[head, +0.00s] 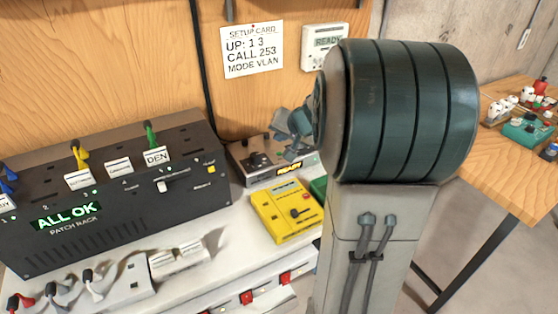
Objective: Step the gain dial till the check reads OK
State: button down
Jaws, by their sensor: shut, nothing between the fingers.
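A grey box (240,158) at the back of the bench has dark round controls (256,160) on top and a lit yellow "READY" readout (289,168). A yellow box (272,218) in front of it carries a black knob (301,212). Neither dial's lettering is legible, so I cannot tell which is the gain dial. My gripper (277,137) shows small and partly hidden behind my arm, above the grey box, shut and empty. Whether it touches a control is unclear.
A setup card (252,49) reads "UP: 1 3, CALL 253, MODE VLAN". A white wall unit (324,46) reads "READY". Plugs (80,155) stand up from the rack. My arm hides the bench's right end. A wooden table (505,150) stands right.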

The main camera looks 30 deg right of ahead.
aim_at(275, 151)
jog(key=shift+f+b, duration=1.05)
jog(key=shift+f, duration=0.25)
jog(key=shift+f, duration=0.1)
dwell(1.0)
jog(key=shift+f+b, duration=0.3)
jog(key=shift+b, duration=0.4)
jog(key=shift+f+b, duration=0.35)
jog(key=shift+b, duration=0.2)
dwell(0.3)
dwell(0.4)
jog(key=shift+r+p, duration=0.45)
jog(key=shift+r, duration=0.35)
jog(key=shift+r+p, duration=1.75)
jog(key=shift+r, duration=0.8)
